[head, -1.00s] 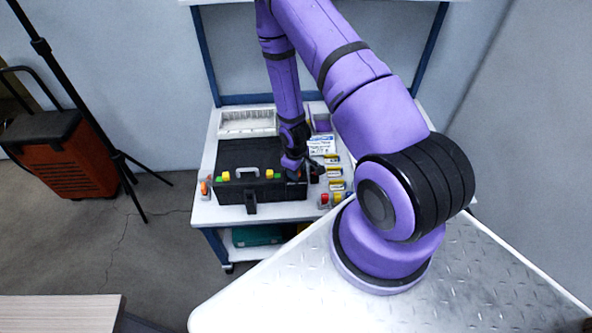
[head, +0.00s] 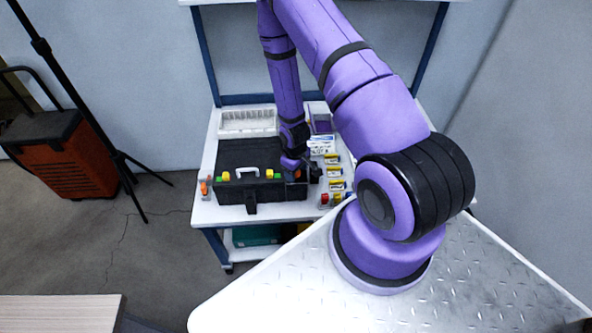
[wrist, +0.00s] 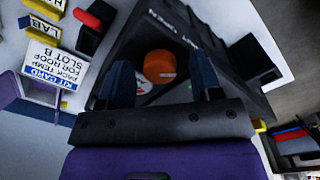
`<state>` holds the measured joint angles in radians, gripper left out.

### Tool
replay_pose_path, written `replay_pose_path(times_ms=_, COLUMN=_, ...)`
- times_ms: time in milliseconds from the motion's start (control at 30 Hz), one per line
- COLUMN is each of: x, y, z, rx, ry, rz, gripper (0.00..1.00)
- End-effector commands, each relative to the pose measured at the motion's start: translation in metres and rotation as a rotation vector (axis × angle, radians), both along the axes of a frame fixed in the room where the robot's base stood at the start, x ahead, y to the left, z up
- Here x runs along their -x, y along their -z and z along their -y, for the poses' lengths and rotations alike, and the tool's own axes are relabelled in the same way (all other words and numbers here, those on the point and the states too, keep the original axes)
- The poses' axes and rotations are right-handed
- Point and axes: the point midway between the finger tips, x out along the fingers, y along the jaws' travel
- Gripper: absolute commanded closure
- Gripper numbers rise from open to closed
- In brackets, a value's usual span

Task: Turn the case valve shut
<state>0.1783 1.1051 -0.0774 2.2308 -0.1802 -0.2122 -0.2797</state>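The black case (head: 235,155) lies closed on the white cart top, and its handle side faces me in the head view. In the wrist view, the orange round valve knob (wrist: 159,67) sits on a dark face of the case (wrist: 215,45) with white lettering. My gripper (wrist: 160,62) is open, with one dark blue finger on each side of the knob. I cannot tell whether the fingers touch it or how deep they reach.
A kit card (wrist: 55,67) and a purple bin (wrist: 25,98) lie beside the case. A white tray (head: 247,122) stands behind it. Several small yellow items (head: 335,172) line the cart's right side. A tripod (head: 100,125) and an orange tool box (head: 65,155) stand left.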

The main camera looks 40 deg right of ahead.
Motion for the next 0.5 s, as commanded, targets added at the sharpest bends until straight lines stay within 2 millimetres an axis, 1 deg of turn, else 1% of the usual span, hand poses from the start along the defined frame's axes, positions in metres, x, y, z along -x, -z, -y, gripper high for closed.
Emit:
replay_pose_path(times_ms=267, x=0.0, y=-0.002, z=0.0, rx=0.0, ry=-0.001, rz=0.0, gripper=0.41)
replay_pose_path(times_ms=367, x=-0.001, y=-0.009, z=0.0, rx=0.0, ry=-0.001, rz=0.002, gripper=0.41)
replay_pose_path(times_ms=500, x=-0.001, y=-0.028, z=-0.001, rx=0.0, ry=-0.001, rz=0.003, gripper=0.41)
